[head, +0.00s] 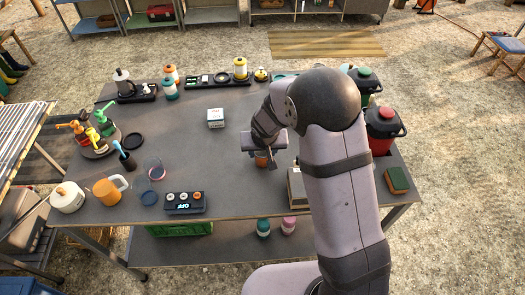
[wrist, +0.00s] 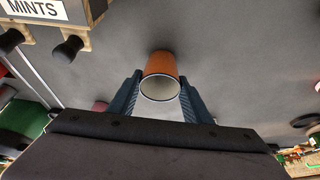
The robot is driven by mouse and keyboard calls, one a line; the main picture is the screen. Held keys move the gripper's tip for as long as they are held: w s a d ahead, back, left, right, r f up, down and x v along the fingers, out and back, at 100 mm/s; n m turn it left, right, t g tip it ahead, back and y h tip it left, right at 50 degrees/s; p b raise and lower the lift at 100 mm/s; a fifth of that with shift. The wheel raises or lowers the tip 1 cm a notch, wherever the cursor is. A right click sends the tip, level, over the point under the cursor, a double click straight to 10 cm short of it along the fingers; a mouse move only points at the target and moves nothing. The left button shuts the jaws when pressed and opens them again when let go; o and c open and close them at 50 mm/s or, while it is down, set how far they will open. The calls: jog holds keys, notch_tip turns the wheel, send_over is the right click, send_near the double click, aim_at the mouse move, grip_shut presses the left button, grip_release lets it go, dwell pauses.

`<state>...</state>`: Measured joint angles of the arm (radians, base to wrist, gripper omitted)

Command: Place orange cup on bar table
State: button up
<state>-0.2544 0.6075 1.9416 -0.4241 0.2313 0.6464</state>
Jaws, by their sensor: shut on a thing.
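My gripper (head: 264,157) is shut on the orange cup (head: 261,161), over the right-middle of the grey bar table (head: 195,145). In the wrist view, the orange cup (wrist: 162,64) sits between the two dark fingers of my gripper (wrist: 161,92), its pale inside facing the camera. The grey table top (wrist: 215,45) shows behind it. I cannot tell whether the cup's base touches the table. In the head view, my gripper hides much of the cup.
A box (head: 297,188) stands close right of the cup. A red-lidded dispenser (head: 383,124) and a sponge (head: 397,180) are further right. A black display unit (head: 185,202), an orange mug (head: 108,191) and a white carton (head: 215,118) stand left. The table's centre is clear.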

jog(key=shift+f, duration=0.25)
jog(key=o, duration=1.1)
jog(key=shift+r, duration=0.1)
jog(key=shift+c, duration=0.2)
jog(key=shift+r, duration=0.15)
jog(key=shift+r, duration=0.2)
jog(key=v, duration=1.1)
jog(key=shift+s+r+b, duration=0.25)
jog(key=shift+s+b, duration=0.05)
jog(key=shift+b, duration=0.1)
jog(key=s+d+f+g, duration=0.1)
jog(key=s+d, duration=0.4)
jog(key=s, duration=0.5)
jog(key=s+d+f+g, duration=0.2)
jog(key=s+d, duration=0.3)
jog(key=s, duration=0.6)
jog(key=shift+s+f+g, duration=0.2)
jog(key=shift+f+g, duration=0.15)
jog(key=shift+g, duration=0.35)
